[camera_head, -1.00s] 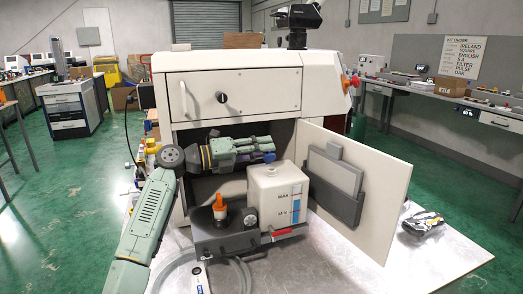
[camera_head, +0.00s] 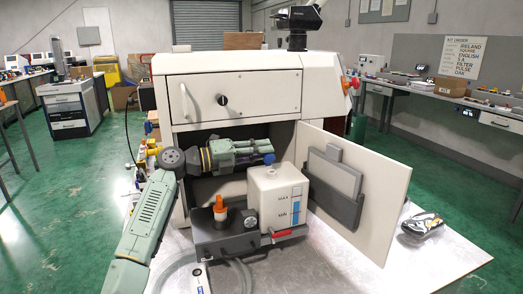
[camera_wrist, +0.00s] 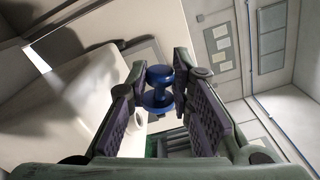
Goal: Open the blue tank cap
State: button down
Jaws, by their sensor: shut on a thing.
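The white tank (camera_head: 277,203), with MAX and MIN marks and a blue level strip, stands upright in front of the open machine bay. The blue tank cap (camera_head: 269,159) shows just above the tank's top edge, at the tip of my gripper (camera_head: 261,152). My gripper reaches in from the left, roughly level. In the wrist view the blue cap (camera_wrist: 157,88) sits between my two fingers, which are shut on it. Its knob and wider flange show. A pale ring lies just below it, perhaps the tank's neck.
The open white door (camera_head: 378,200), with a grey holder, stands to the right of the tank. A dark block (camera_head: 226,238) with an orange-topped part (camera_head: 220,206) sits in front left. A red handle (camera_head: 282,233) is below the tank. A clear hose (camera_head: 180,268) lies in front.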

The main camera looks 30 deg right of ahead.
jog(key=n, duration=0.2)
jog(key=w+f+n+p, duration=0.1)
jog(key=n, duration=0.1)
jog(key=shift+w+d, duration=0.15)
jog(key=shift+w+d+f+n, duration=0.1)
jog(key=shift+w+f+n, duration=0.15)
jog(key=shift+n, duration=0.85)
jog(key=shift+w+f+n, duration=0.1)
jog(key=shift+f+n, duration=0.2)
jog(key=shift+n, duration=0.8)
jog(key=c, duration=1.4)
grip_release()
jog(key=shift+c, duration=0.2)
